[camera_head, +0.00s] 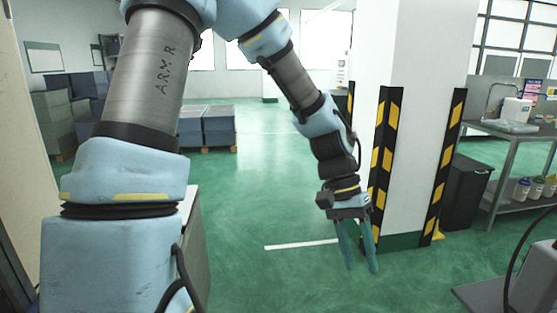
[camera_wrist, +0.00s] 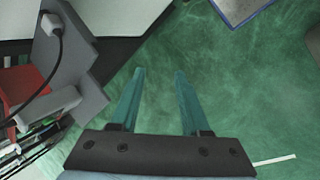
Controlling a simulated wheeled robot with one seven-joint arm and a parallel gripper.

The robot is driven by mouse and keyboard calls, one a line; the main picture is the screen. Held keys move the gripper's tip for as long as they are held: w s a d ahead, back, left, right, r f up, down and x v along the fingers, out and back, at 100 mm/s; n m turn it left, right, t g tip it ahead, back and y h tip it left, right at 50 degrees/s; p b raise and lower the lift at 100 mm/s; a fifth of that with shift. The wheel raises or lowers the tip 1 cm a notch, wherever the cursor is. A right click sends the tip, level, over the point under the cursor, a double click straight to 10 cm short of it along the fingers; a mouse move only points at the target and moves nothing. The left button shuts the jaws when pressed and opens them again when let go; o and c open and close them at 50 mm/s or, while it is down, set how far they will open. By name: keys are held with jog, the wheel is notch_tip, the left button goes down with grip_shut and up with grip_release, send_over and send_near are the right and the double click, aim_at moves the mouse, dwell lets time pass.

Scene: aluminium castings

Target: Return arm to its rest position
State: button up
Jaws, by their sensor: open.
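My gripper (camera_head: 360,268) hangs at the end of my raised, bent arm, in front of the white pillar in the head view. Its two teal fingers point down and are apart, with nothing between them. In the wrist view my gripper (camera_wrist: 157,75) also shows open and empty, with the green floor behind it.
A white pillar (camera_head: 424,50) with black and yellow guards stands just behind my gripper. To the right are a black bin (camera_head: 465,194) and a metal workbench (camera_head: 505,133). Grey crates (camera_head: 207,126) stand at the back left. The green floor (camera_head: 270,200) between is clear.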

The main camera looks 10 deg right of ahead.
jog(key=w+a+n+t+y, duration=0.1)
jog(key=w+a+n+t, duration=0.2)
jog(key=a, duration=1.1)
jog(key=w+a+r+n+t+y, duration=0.1)
jog(key=w+a+n+t, duration=0.2)
jog(key=a, duration=1.2)
jog(key=w+n, duration=0.2)
jog(key=w, duration=0.1)
jog(key=shift+w+r, duration=0.15)
jog(key=shift+r, duration=0.15)
